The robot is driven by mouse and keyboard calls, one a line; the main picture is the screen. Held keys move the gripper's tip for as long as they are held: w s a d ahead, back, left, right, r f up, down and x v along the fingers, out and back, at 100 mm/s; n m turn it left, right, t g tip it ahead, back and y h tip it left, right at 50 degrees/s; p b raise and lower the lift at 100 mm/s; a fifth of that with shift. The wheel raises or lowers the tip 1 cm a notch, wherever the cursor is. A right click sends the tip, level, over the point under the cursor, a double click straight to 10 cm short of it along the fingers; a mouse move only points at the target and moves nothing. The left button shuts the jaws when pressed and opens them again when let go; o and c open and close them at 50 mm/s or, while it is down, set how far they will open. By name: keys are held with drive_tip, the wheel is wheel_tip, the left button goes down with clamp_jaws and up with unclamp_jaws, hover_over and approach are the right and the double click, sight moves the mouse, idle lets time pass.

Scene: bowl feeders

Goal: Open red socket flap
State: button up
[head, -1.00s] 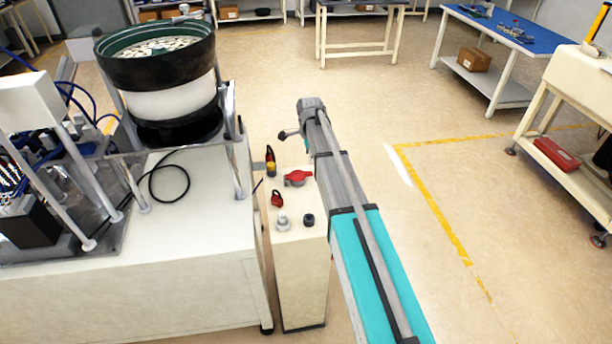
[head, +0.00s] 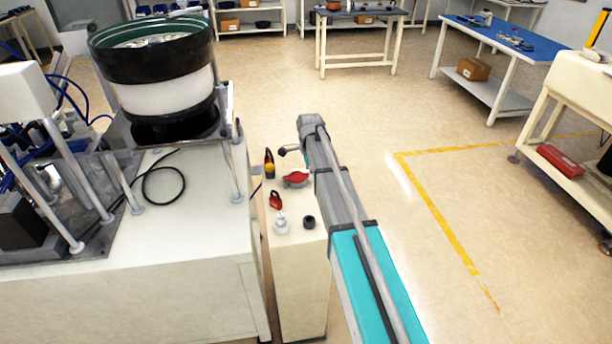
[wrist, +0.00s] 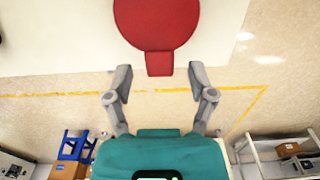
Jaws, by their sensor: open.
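The red socket flap (head: 296,179) is on top of a narrow cream pedestal. It looks shut. In the wrist view the round red flap (wrist: 157,22) is at the top centre, and its tab (wrist: 160,63) points down toward my gripper. My gripper (wrist: 159,68) is open and empty, with one finger on each side of the tab and gaps between. I cannot tell how far the fingers are from the flap in depth. In the head view my arm hides most of the gripper.
The pedestal (head: 300,265) also carries a red padlock-like part (head: 275,200), a light knob (head: 281,223), a black knob (head: 309,222) and a dark, yellow-banded part (head: 269,164). The bowl feeder (head: 160,85) stands left. Open floor lies right of my arm.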

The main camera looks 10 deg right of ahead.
drive_tip(key=shift+f, duration=0.1)
drive_tip(key=shift+c, duration=0.2)
clamp_jaws()
drive_tip(key=shift+a, duration=0.35)
